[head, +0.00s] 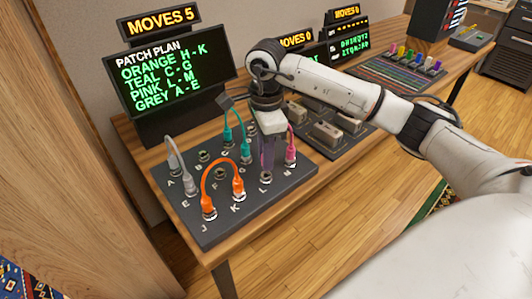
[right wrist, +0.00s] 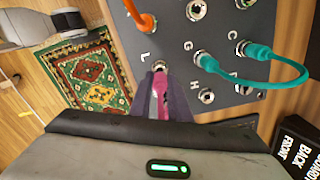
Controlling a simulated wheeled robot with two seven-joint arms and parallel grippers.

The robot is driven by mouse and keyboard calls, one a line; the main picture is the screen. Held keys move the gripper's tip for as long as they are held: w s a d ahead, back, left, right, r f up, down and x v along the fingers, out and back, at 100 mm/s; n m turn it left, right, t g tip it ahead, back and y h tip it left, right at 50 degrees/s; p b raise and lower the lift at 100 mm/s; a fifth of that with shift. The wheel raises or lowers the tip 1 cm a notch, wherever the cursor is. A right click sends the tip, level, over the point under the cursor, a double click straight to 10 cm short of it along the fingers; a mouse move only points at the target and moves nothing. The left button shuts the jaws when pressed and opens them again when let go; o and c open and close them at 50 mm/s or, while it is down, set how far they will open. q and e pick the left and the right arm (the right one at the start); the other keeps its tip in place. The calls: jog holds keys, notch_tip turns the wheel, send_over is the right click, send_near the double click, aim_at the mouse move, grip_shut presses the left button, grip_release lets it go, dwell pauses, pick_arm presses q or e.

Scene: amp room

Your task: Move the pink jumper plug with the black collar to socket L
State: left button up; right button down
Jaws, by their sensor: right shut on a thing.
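The patch panel (head: 222,222) lies on the wooden table with lettered sockets. My right gripper (head: 267,172) is shut on a pink plug (right wrist: 161,88), its fingers pointing down at socket L (head: 265,178). In the right wrist view socket L (right wrist: 161,66) shows just beyond the held plug; I cannot tell whether the tip touches it. The fingers hide most of that plug, and I cannot make out its collar. The other pink plug (head: 291,155) stands at M, its cable rising beside the gripper. My left gripper is not in view.
An orange jumper (head: 220,162) arches from J to K, a teal jumper (right wrist: 290,80) links C and G, and a grey jumper (head: 180,160) stands at A and E. A plan screen (head: 175,90) stands behind. Grey blocks (head: 328,133) sit on a board right of the panel.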

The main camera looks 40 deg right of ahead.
jog(key=shift+f+b, duration=1.05)
jog(key=shift+f, duration=0.4)
dwell(0.4)
jog(key=c, duration=1.6)
grip_release()
jog(key=shift+r, duration=0.15)
notch_tip(320, 180, up, 9)
jog(key=shift+r, duration=0.55)
